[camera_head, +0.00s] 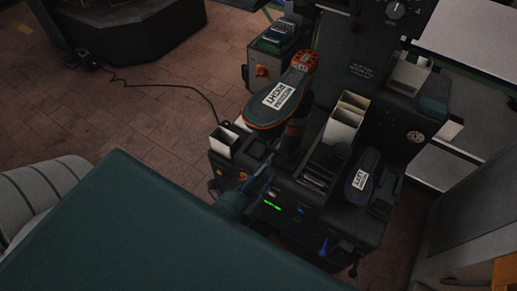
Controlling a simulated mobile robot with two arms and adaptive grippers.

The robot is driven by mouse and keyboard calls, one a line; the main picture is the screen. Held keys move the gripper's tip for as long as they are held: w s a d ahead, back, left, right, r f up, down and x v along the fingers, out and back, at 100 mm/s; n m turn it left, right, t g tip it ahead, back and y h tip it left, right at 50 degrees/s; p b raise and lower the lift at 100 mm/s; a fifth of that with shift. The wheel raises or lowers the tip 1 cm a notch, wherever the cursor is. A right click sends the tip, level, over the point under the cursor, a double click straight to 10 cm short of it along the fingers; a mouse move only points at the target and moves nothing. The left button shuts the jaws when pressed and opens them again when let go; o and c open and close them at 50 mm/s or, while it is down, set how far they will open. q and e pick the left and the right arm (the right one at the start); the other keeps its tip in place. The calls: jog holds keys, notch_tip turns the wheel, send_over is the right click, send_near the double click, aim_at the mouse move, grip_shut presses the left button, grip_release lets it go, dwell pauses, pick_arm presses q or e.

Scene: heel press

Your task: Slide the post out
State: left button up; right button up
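A shoe with an orange-edged sole and a white label (284,95) sits sole up at the machine's left station, its heel end toward the back. A dark, partly brownish post (294,130) shows just below it; most of it is hidden by the shoe and the machine. A second dark sole with a label (361,181) is at the right station. My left gripper (262,168) appears small and dark at the front left of the machine, below the first shoe. Whether its fingers are open or shut is unclear. My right gripper is not in view.
The black press (352,73) stands behind the shoes. Pale bins (345,122) stand between the stations, and another pale bin (223,141) is at the left edge. A control box with a red button (262,71) is at the back left. Open tiled floor (150,115) lies left.

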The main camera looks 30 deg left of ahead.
pick_arm(q)
jog(key=shift+v, duration=1.5)
jog(key=s+d+f+n+g+b, duration=0.1)
jog(key=s+f+n+g, duration=0.25)
jog(key=f, duration=0.75)
jog(key=s+d+f+n+g+b, duration=0.15)
jog(key=s+f, duration=0.25)
jog(key=f, duration=0.7)
jog(key=s+f+n+g, duration=0.3)
jog(key=s+f+n, duration=0.1)
jog(key=f, duration=0.6)
jog(key=s+a+f+n+g, duration=0.2)
jog(key=s+f+n+g, duration=0.1)
jog(key=s+f, duration=0.4)
jog(key=s+a+f+n+g+b, duration=0.1)
jog(key=s+a+f+n+g, duration=0.2)
jog(key=s+f, duration=0.4)
jog(key=s+n, duration=0.1)
jog(key=s, duration=0.4)
jog(key=shift+s+f+g+y, duration=0.2)
jog(key=shift+f+g+y, duration=0.1)
